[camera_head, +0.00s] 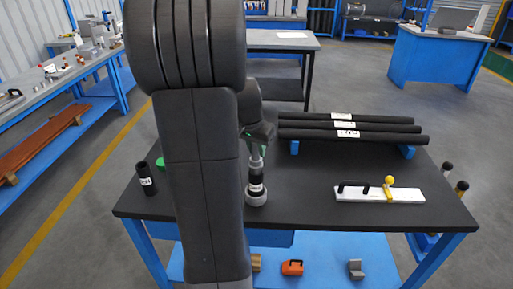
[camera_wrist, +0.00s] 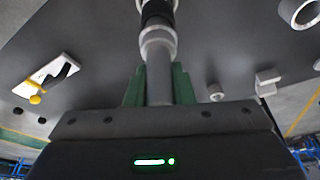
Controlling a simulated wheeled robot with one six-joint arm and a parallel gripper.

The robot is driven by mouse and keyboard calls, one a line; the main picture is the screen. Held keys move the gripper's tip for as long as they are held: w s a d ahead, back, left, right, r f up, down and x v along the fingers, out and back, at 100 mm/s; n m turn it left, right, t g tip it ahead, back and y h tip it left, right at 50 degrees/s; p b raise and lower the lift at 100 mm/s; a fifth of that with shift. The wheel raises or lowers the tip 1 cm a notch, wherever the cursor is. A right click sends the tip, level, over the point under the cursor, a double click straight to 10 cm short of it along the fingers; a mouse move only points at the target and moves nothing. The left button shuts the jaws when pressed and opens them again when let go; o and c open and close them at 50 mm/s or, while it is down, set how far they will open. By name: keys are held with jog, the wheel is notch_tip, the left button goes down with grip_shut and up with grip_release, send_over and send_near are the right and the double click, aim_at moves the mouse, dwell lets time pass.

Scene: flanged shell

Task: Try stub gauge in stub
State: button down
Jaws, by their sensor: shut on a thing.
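My gripper (camera_wrist: 159,78) has green fingers and is shut on the grey rod of the stub gauge (camera_wrist: 158,85). In the head view my gripper (camera_head: 257,148) is above the front middle of the table. The rod has a wider grey collar (camera_wrist: 157,42) beyond the fingers. Beyond that is a black labelled cylinder (camera_head: 256,180), upright, with a grey flange (camera_head: 256,198) at its foot on the table. The gauge is in line with the black part. I cannot tell how deep it sits, or exactly where gauge and stub meet.
Black pipes (camera_head: 345,130) lie on blue supports at the back right. A white plate (camera_head: 410,194) with a black handle and yellow knob lies front right. A separate black labelled cylinder (camera_head: 146,180) stands left. My arm hides part of the table (camera_head: 300,210). A grey ring (camera_wrist: 300,12) shows top right.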

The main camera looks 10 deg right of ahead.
jog(key=shift+r, duration=0.15)
dwell(0.4)
jog(key=shift+r+p, duration=2.6)
jog(key=shift+r, duration=0.85)
